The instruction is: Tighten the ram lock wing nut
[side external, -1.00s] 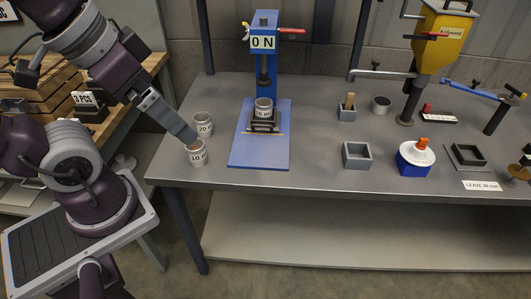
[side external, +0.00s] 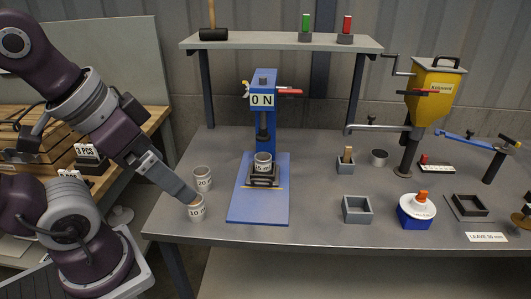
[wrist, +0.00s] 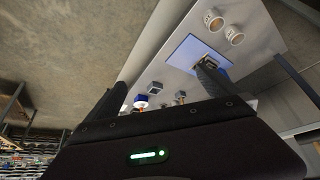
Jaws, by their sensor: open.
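The blue press (side external: 263,110) stands on a blue base plate (side external: 258,205), with a "0 N" sign on its head. A red-handled lever (side external: 288,92) sticks out to the right. A grey cup (side external: 263,161) stands under the ram on a dark holder. My gripper (side external: 191,194) overlaps the rim of the "10" cup (side external: 196,211) in the side view, left of the press. The wrist view shows my gripper's fingers (wrist: 163,74) spread apart with no object held between them.
The "20" cup (side external: 202,178) stands behind the "10" cup. A shelf (side external: 280,42) with a mallet and two handled tools spans above the press. An open grey box (side external: 357,209), a blue pot (side external: 416,211) and a yellow hopper (side external: 432,85) are to the right.

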